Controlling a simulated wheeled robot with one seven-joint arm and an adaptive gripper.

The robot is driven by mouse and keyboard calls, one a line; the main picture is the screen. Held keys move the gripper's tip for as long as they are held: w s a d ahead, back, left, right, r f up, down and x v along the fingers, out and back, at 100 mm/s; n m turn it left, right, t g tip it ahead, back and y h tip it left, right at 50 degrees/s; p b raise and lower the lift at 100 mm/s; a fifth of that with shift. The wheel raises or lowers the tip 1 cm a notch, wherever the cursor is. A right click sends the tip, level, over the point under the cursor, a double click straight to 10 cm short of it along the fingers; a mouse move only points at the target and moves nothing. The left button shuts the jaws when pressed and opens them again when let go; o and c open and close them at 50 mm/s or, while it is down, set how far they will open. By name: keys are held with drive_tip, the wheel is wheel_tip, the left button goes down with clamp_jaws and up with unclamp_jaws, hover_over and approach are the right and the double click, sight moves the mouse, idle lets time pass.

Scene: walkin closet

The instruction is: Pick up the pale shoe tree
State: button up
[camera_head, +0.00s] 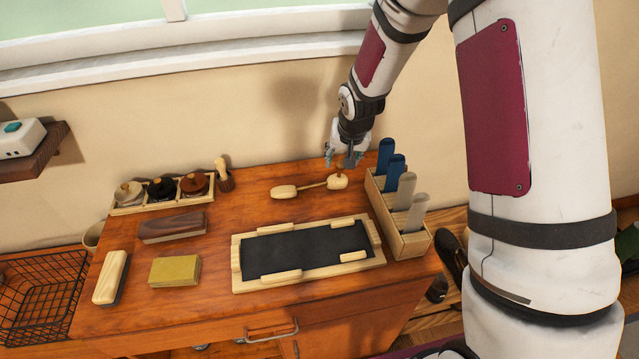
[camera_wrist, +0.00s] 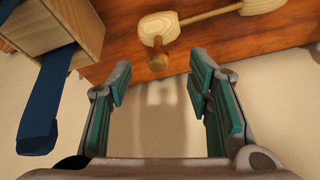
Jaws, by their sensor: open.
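The pale shoe tree (camera_head: 308,187) lies on the orange-brown wooden cabinet top, towards the back. It has a pale wooden block at each end, a thin rod between them and a brown knob at its right end. In the wrist view its end block and knob (camera_wrist: 158,45) show at the top, beyond the fingertips. My gripper (camera_head: 341,160) is above the back edge of the cabinet, close to the knob end. In the wrist view my gripper (camera_wrist: 159,80) is open and empty, with teal pads apart. I cannot tell the exact height gap.
A wooden box (camera_head: 400,238) with blue and grey upright pieces stands just right of the shoe tree. A framed dark tray (camera_head: 305,251) lies in front. A rack of jars (camera_head: 160,193) and brushes are on the left. The wall (camera_head: 250,125) is close behind.

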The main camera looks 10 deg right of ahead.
sight(341, 164)
drive_tip(key=shift+d+p+x, duration=0.2)
drive_tip(key=shift+p+x, duration=0.2)
drive_tip(key=shift+x, duration=2.35)
drive_tip(key=shift+w, duration=0.15)
clamp_jaws()
